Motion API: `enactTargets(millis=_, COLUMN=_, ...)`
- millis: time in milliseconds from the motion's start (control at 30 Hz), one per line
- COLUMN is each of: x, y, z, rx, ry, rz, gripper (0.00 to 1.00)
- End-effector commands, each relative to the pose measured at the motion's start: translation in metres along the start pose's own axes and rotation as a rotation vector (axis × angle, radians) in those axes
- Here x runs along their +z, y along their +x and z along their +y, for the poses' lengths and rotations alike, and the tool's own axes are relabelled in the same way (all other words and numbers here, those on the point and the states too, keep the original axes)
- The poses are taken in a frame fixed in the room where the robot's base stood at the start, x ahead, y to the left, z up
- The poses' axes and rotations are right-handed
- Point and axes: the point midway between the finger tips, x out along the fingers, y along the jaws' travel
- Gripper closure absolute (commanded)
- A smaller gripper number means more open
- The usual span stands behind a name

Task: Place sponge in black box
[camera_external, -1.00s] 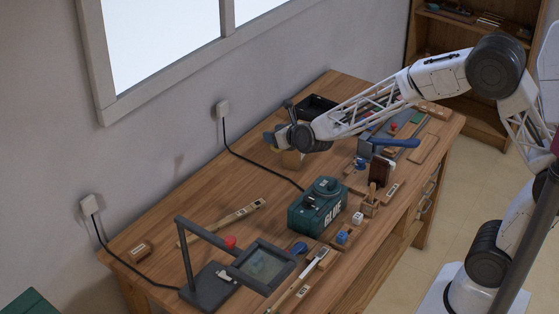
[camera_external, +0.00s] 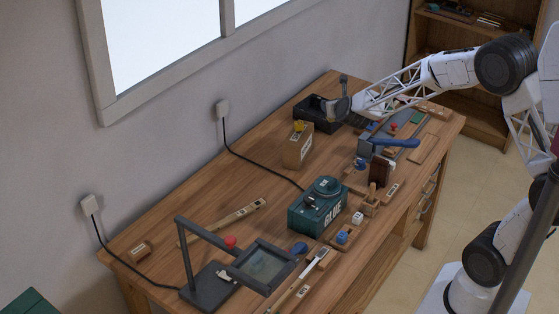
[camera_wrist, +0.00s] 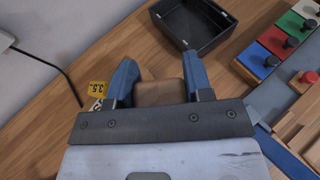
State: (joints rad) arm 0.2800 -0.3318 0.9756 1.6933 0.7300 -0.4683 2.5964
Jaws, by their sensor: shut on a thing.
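The black box (camera_external: 304,116) is an open, dark tray at the back of the wooden bench, near the wall. Its inside looks empty in the wrist view (camera_wrist: 194,24). My gripper (camera_wrist: 158,65) has blue fingers shut on a tan-brown block, which I take as the sponge (camera_wrist: 161,92). The block lies between the fingers, and its near end is hidden by the gripper mount. In the external view my gripper (camera_external: 336,108) is at the right side of the black box, partly covering it. The sponge cannot be made out there.
A panel with coloured knobbed blocks (camera_wrist: 272,50) is to the right. A green case (camera_external: 317,207) and a magnifier stand (camera_external: 202,283) are further forward. A cable runs along the wall side.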

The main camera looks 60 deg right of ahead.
Motion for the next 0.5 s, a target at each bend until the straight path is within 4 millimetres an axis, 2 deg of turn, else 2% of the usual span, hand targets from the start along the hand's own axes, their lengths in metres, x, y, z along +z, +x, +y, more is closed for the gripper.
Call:
enactTargets(millis=33, x=0.001, y=0.003, z=-0.017, rx=-0.026, ry=0.012, rz=0.000, gripper=0.77)
enactTargets(millis=200, x=0.003, y=0.009, z=-0.057, rx=-0.092, ry=0.037, rz=0.003, gripper=0.77)
enactTargets(millis=500, x=0.004, y=0.013, z=-0.101, rx=-0.162, ry=0.066, rz=0.007, gripper=0.77)
